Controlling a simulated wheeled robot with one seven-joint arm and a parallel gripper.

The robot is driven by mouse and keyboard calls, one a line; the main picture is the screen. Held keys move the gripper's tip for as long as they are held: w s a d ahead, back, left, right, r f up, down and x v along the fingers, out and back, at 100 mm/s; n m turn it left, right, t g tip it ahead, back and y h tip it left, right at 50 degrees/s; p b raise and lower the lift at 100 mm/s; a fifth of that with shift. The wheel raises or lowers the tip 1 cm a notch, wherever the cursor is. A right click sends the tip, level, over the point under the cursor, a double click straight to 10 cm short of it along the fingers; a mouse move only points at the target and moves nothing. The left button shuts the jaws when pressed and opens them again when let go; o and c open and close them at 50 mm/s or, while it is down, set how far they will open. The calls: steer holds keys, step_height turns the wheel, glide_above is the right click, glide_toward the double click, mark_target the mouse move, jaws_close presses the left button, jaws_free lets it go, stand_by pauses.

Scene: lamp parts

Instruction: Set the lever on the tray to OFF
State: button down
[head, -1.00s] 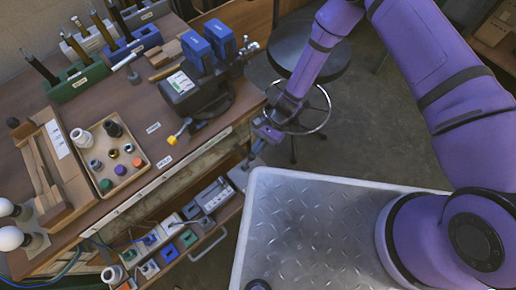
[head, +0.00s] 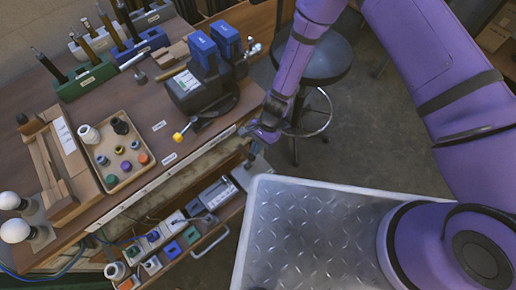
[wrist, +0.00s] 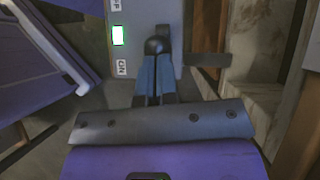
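The lever panel (wrist: 190,85) fills the top middle of the wrist view. It is grey, with a lit green lamp (wrist: 118,36), an ON label (wrist: 121,68) and a partly cut-off label above the lamp. In the head view my gripper (head: 256,138) is beside the bench's front edge, over the grey lever unit (head: 249,168) at the drawer-like tray's (head: 205,236) right end.
The workbench (head: 150,105) at left holds a parts box (head: 95,160), a black machine with blue blocks (head: 203,90) and tool racks. A round stool (head: 325,60) stands behind my gripper. My metal deck (head: 300,230) is in front; floor shows at right.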

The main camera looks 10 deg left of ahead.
mark_target(248, 164)
steer(key=shift+s+a+r+t+h, duration=0.15)
steer(key=shift+s+a+t+h, duration=0.2)
steer(key=shift+s+t+h, duration=0.25)
steer(key=shift+s+a+r+t+h, duration=0.1)
steer(key=shift+s+a+t+h, duration=0.2)
steer(key=shift+s+t+h, duration=0.25)
steer(key=shift+s+a+r+t+h, duration=0.1)
steer(key=shift+s+a+t+h, duration=0.6)
steer(key=shift+t, duration=0.45)
steer(key=shift+h, duration=0.25)
steer(key=shift+s+a, duration=0.25)
steer(key=shift+s, duration=0.1)
steer(key=shift+s+a, duration=0.45)
steer(key=shift+a, duration=0.1)
steer(key=shift+a, duration=0.1)
